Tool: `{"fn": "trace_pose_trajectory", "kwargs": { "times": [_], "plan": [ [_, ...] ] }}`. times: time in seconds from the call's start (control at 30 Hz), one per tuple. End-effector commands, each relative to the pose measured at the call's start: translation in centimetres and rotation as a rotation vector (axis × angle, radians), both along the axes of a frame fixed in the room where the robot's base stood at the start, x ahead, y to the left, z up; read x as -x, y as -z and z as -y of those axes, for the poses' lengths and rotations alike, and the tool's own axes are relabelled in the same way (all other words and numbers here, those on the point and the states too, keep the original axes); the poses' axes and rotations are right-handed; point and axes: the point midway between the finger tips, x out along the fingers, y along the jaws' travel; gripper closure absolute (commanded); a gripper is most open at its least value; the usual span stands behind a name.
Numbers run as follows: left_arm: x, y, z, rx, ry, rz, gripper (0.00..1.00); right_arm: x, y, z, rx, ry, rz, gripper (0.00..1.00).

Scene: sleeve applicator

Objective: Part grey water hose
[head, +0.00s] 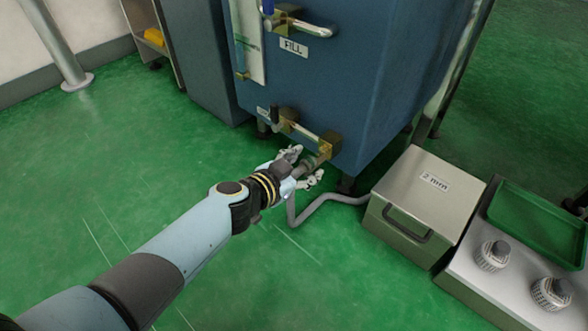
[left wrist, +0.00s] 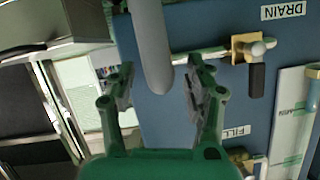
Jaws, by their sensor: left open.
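The grey water hose (head: 330,200) runs over the green floor from the grey box and bends up toward the low drain valve (head: 327,146) on the blue tank. My left gripper (head: 305,168) is at this upper hose end, just below the brass valve, with its fingers open. In the left wrist view the hose (left wrist: 152,45) comes down from the top and lies between the two open fingers (left wrist: 162,95), with gaps on both sides. The joint between hose and valve is partly hidden by the gripper. My right gripper is not in view.
The blue tank (head: 365,80) carries a FILL valve (head: 300,24) higher up. At right are a grey box (head: 425,200) with a handle, a green tray (head: 540,222) and two ribbed knobs (head: 493,256). The green floor at left is clear.

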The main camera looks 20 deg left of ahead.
Motion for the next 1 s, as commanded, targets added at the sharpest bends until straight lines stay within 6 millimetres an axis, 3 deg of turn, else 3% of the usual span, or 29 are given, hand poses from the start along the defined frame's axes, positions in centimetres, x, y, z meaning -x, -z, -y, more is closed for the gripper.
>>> {"fn": "trace_pose_trajectory", "kwargs": {
  "times": [0.53,0.7,1.0],
  "plan": [
    [9.4,-3.7,-2.5,-0.002,0.0,-0.004,0.48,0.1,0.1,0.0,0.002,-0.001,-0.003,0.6],
    [10.5,-4.2,-2.8,-0.002,0.001,-0.002,0.48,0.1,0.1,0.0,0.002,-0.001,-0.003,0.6],
    [10.5,-4.3,-2.8,-0.002,0.0,-0.002,0.48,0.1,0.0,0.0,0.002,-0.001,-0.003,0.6]
  ]
}}
